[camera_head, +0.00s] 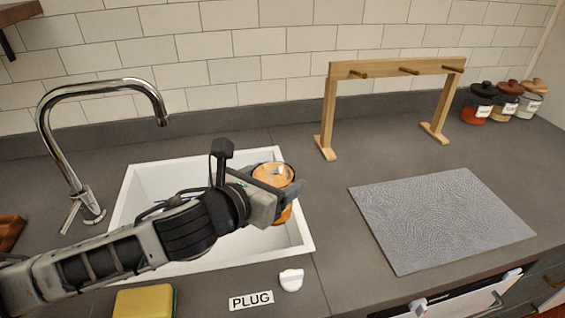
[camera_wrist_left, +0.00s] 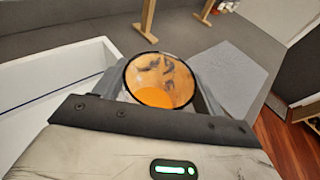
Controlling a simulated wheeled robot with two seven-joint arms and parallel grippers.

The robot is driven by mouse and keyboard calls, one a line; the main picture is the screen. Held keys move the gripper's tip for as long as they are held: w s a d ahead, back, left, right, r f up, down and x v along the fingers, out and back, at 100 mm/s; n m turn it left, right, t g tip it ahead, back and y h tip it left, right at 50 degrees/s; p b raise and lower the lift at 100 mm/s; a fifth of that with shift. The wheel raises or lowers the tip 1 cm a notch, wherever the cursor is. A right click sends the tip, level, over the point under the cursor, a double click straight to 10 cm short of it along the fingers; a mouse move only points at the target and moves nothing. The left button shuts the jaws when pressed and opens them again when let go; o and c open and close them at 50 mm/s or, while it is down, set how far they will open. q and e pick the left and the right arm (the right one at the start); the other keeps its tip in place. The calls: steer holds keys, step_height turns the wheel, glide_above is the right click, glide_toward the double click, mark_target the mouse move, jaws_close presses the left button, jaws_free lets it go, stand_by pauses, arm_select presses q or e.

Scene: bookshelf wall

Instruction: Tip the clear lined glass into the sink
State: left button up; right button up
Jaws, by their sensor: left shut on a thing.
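The clear lined glass (camera_head: 274,175) is in my left gripper (camera_head: 278,190), over the right part of the white sink (camera_head: 303,238). Orange liquid shows in the glass. In the left wrist view the glass (camera_wrist_left: 160,80) sits between the two grey fingers of my left gripper (camera_wrist_left: 160,92), its round rim facing the camera and orange low inside it. The gripper is shut on the glass. My left arm crosses the sink and hides part of the basin. The sink edge also shows at left in the wrist view (camera_wrist_left: 60,70). My right gripper is not in view.
A chrome tap (camera_head: 75,150) stands left of the sink. A grey textured mat (camera_head: 440,218) lies to the right, with a wooden peg rack (camera_head: 395,68) behind it. A white plug (camera_head: 291,280), a PLUG label (camera_head: 251,300) and a yellow sponge (camera_head: 145,301) lie in front. Jars (camera_head: 505,100) stand back right.

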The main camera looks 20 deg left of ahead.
arm_select(q)
steer(key=shift+s+a+f+n, duration=0.15)
steer(key=shift+a+n, duration=0.15)
steer(key=shift+a, duration=0.3)
steer(key=w+a+f+n+h, duration=0.1)
steer(key=a+f+n+h, duration=0.2)
steer(key=a+f+n, duration=0.2)
steer(key=shift+w+a+n, duration=0.35)
steer(key=shift+a+n, duration=0.05)
steer(key=shift+a, duration=0.65)
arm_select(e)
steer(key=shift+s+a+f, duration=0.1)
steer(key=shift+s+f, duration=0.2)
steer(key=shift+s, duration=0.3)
arm_select(q)
steer(key=shift+f, duration=0.2)
steer(key=shift+a+f+n+h+b, duration=0.5)
steer(key=shift+a+f+n+b, duration=0.25)
steer(key=shift+n+b, duration=0.4)
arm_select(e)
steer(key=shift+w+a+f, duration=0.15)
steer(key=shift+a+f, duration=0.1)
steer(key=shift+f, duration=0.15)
arm_select(q)
steer(key=shift+d, duration=0.1)
